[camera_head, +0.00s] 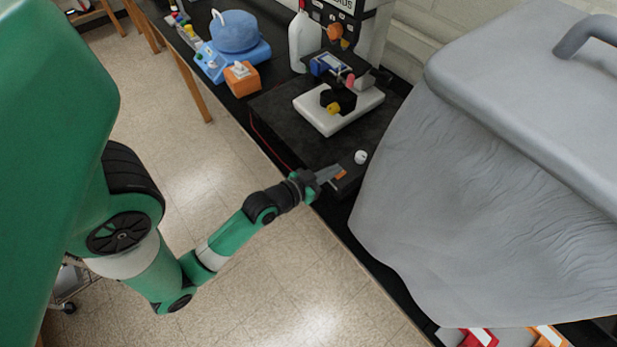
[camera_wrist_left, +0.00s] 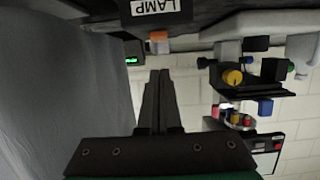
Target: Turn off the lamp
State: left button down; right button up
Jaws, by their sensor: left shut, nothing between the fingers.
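A "LAMP" label (camera_wrist_left: 155,8) shows upside down at the top of the left wrist view. Just below it in the picture is an orange switch (camera_wrist_left: 158,42), with a small green-lit display (camera_wrist_left: 132,61) beside it. In the head view the orange switch (camera_head: 341,174) is on the front of a dark unit at the bench edge, near a white knob (camera_head: 361,157). My left gripper (camera_head: 334,171) is shut and empty, its tips close to the switch; in the wrist view the fingertips (camera_wrist_left: 160,74) point at it with a small apparent gap. Whether they touch is unclear.
A large grey covered machine (camera_head: 470,180) stands close on the right. Behind the switch is a white-based stage (camera_head: 355,117) on a black slab. A white bottle (camera_head: 303,42), an orange block (camera_head: 242,78) and a blue device (camera_head: 235,35) stand farther back. Floor is open left.

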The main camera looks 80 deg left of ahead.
pick_arm(q)
jog(key=f+b+v, duration=0.1)
jog(key=b+v, duration=0.2)
jog(key=v, duration=0.7)
jog(key=shift+s, duration=0.15)
pick_arm(e)
jog(key=shift+f, duration=0.6)
pick_arm(q)
jog(key=shift+d, duration=0.15)
pick_arm(e)
jog(key=shift+s, duration=0.1)
